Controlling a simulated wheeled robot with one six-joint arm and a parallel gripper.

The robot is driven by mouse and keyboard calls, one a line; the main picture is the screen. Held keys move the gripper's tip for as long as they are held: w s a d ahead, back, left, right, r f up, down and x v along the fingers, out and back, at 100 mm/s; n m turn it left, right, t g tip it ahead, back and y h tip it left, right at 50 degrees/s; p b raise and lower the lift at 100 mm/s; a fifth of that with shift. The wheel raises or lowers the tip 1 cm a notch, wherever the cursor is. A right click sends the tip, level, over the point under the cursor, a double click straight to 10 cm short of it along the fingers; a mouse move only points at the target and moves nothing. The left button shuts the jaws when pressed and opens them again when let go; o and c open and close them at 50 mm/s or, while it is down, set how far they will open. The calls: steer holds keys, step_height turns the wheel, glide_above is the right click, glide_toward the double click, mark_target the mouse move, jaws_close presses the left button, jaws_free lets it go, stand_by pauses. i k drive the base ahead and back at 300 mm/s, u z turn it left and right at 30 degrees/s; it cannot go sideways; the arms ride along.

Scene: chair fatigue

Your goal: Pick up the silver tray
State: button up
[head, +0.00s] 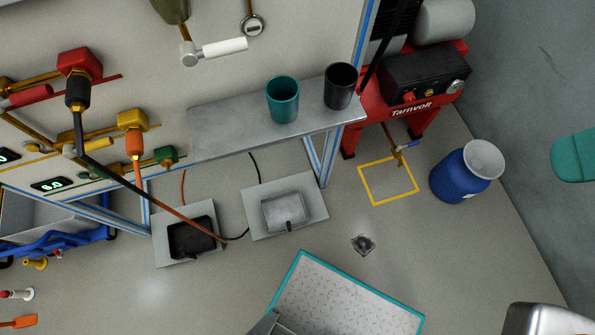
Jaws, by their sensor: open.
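A silver, shallow, tray-like piece (283,211) with a raised rim lies on a light grey floor plate (258,228), below the wall shelf. A small dark part sits at its front edge. I cannot tell whether it is a loose tray or a fixed part of the plate. A rounded silver metal object (548,319) is cut off at the bottom right corner, so its shape is unclear. I cannot make out my gripper in the head view, and nothing is seen touching the silver piece.
A similar black piece (191,238) stands to the left, with hoses nearby. A metal shelf (230,128) holds a teal cup (282,99) and a black cup (340,85). A blue barrel (458,180) stands at right. A teal-edged mat (345,300) lies in front. Floor between is mostly clear.

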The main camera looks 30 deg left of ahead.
mark_target(288, 209)
steer(key=k, duration=0.85)
steer(key=u, duration=1)
steer(key=k, duration=0.65)
steer(key=u, duration=0.25)
steer(key=i, duration=1.15)
steer(key=z, duration=0.35)
